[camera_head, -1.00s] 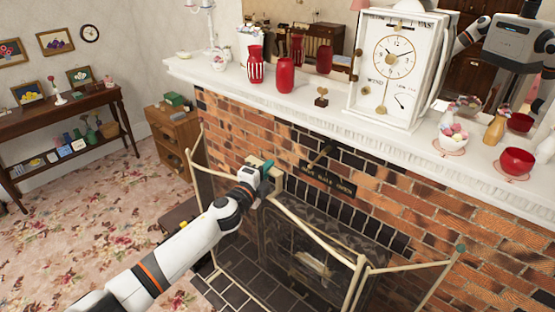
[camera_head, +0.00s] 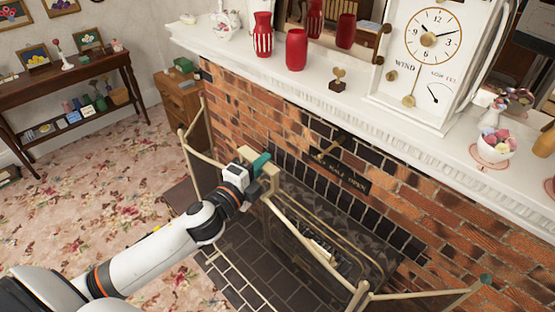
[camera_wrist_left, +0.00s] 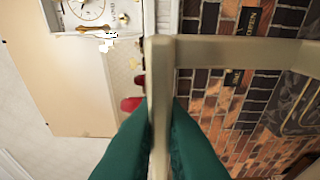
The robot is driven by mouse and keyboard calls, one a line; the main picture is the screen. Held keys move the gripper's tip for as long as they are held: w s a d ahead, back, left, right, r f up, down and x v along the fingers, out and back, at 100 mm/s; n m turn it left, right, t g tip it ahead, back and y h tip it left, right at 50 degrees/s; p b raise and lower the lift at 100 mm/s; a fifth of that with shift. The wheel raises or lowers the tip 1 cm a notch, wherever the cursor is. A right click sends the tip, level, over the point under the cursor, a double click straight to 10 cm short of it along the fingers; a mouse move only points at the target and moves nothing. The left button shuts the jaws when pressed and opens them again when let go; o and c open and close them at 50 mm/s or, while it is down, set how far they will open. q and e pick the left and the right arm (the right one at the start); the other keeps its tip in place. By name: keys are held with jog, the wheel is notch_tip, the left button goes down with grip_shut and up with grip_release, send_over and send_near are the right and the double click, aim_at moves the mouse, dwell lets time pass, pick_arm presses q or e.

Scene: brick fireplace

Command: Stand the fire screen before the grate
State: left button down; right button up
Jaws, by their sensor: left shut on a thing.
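The fire screen (camera_head: 318,238) is a folding, cream-framed, see-through screen standing in front of the brick fireplace. Its left panel angles out toward the wooden cabinet, and its right panel reaches to the lower right. My left gripper (camera_head: 262,165) is shut on the handle at the top of its middle panel. In the left wrist view, the green fingers (camera_wrist_left: 160,130) close on both sides of the pale handle bar (camera_wrist_left: 235,52). The grate (camera_head: 322,248) shows dimly through the middle panel, partly hidden by the frame. The screen's lower edge is hard to make out.
The white mantel (camera_head: 420,135) juts out above the screen, carrying red vases (camera_head: 296,50), a large clock (camera_head: 430,60) and bowls. A wooden cabinet (camera_head: 185,105) stands left of the fireplace. Dark hearth tiles (camera_head: 245,270) lie in front; the flowered carpet (camera_head: 85,210) at left is open.

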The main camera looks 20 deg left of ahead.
pick_arm(q)
jog(key=shift+d+r, duration=0.15)
jog(key=shift+r, duration=0.4)
jog(key=shift+w+d+r, duration=0.1)
jog(key=shift+w+d, duration=0.05)
jog(key=shift+w, duration=0.25)
jog(key=shift+w+d, duration=1.55)
jog(key=shift+w, duration=2.6)
jog(key=shift+w+d, duration=1.5)
jog(key=shift+w, duration=2.65)
notch_tip(320, 180, down, 35)
jog(key=b, duration=2.9)
jog(key=shift+f+b, duration=0.65)
